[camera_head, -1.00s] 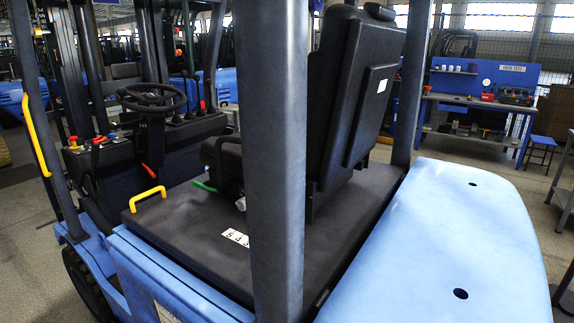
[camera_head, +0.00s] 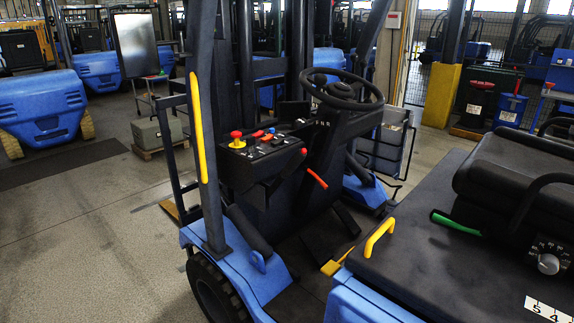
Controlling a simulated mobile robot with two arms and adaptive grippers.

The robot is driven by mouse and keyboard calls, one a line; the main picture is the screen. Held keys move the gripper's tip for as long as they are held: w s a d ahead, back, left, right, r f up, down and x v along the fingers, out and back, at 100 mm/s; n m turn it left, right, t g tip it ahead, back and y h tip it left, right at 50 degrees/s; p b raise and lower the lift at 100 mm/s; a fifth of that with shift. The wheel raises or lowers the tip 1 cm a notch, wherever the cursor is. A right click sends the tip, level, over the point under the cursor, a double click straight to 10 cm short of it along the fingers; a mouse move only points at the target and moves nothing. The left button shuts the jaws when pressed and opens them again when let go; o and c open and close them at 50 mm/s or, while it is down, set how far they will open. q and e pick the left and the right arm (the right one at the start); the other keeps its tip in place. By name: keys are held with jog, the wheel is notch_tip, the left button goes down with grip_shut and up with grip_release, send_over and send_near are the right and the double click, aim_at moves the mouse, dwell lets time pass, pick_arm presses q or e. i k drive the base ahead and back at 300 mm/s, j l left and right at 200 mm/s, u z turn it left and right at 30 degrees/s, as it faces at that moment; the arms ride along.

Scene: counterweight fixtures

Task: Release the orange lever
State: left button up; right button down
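An orange-red lever (camera_head: 316,178) sticks out at a slant from the steering column of a blue and black forklift, below the steering wheel (camera_head: 345,90). It is in the middle of the head view and nothing covers its outer end. Its inner end meets the dark column and is hard to make out. Neither of my grippers is in view, and nothing touches the lever.
A control panel with a red mushroom button (camera_head: 236,135) is left of the lever. A post with a yellow handrail (camera_head: 198,128) stands at the left. A yellow grab handle (camera_head: 379,238) and the seat (camera_head: 520,175) are at the right. Open floor lies left.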

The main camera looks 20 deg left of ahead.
aim_at(306, 167)
jog(key=i+j, duration=0.2)
jog(key=j, duration=0.15)
jog(key=i+j, duration=0.15)
jog(key=j, duration=0.25)
jog(key=i+j, duration=0.2)
jog(key=j, duration=0.15)
jog(key=i+j, duration=0.15)
jog(key=j, duration=0.2)
jog(key=i+j, duration=0.2)
jog(key=j, duration=0.2)
jog(key=i+j, duration=0.2)
jog(key=j, duration=0.15)
